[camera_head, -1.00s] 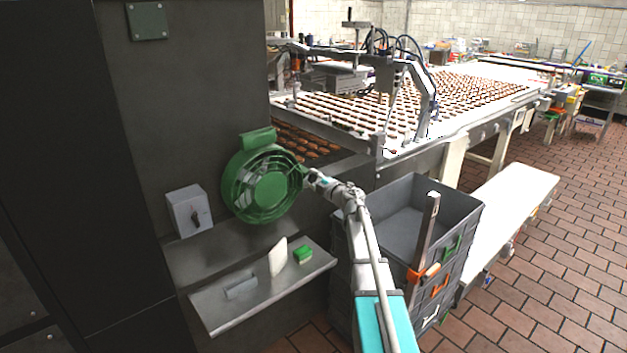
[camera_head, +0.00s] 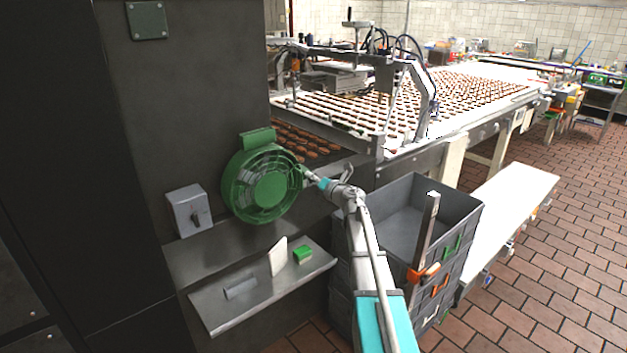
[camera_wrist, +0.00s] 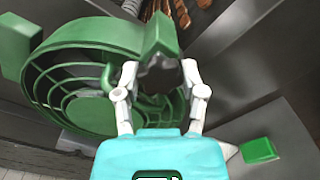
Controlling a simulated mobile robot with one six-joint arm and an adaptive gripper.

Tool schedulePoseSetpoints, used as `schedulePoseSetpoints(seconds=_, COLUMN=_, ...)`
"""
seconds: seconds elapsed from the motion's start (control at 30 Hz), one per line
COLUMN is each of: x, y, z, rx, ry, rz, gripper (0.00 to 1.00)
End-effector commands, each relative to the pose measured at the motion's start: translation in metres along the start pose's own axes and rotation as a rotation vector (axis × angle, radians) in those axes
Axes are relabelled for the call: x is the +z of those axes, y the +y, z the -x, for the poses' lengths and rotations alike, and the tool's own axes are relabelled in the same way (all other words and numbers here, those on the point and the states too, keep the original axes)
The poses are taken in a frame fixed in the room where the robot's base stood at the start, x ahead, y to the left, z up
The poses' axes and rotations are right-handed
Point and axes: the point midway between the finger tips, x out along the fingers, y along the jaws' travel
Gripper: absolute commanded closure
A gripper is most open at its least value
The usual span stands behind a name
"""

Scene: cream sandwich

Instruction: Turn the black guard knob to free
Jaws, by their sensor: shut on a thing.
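The round green fan guard (camera_head: 268,184) is mounted on the dark machine wall, at the left of the head view. Its grille (camera_wrist: 75,85) and rim fill the left of the wrist view. The black guard knob (camera_wrist: 159,79) is a dark shape at the guard's edge, beside a green tab (camera_wrist: 161,38). My gripper (camera_wrist: 160,70) has one white finger on each side of the knob and is shut on it. In the head view my gripper (camera_head: 307,175) is at the guard's right edge; the knob is too small to make out there. The knob's turned position cannot be read.
A grey switch box (camera_head: 188,211) is on the wall left of the guard. Below, a sloping metal shelf (camera_head: 215,312) bears a green block (camera_head: 303,254), a white wedge (camera_head: 277,257) and a grey bar (camera_head: 240,288). Grey crates (camera_head: 455,208) stand close right of my arm.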

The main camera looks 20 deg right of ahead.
Motion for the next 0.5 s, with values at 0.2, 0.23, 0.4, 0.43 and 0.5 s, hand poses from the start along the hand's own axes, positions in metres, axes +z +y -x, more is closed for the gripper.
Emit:
schedulePoseSetpoints(seconds=0.2, x=0.0045, y=-0.0005, z=-0.0051, rx=0.001, ry=-0.008, rz=0.078, gripper=0.95)
schedulePoseSetpoints(seconds=0.23, x=0.0045, y=-0.0005, z=-0.0052, rx=0.001, ry=-0.008, rz=0.085, gripper=0.95)
schedulePoseSetpoints(seconds=0.4, x=0.0042, y=-0.0005, z=-0.005, rx=0.002, ry=-0.007, rz=0.105, gripper=0.95)
schedulePoseSetpoints(seconds=0.43, x=0.0041, y=-0.0004, z=-0.0049, rx=0.002, ry=-0.007, rz=0.106, gripper=0.95)
schedulePoseSetpoints(seconds=0.5, x=0.0037, y=-0.0004, z=-0.0045, rx=0.002, ry=-0.006, rz=0.107, gripper=0.95)
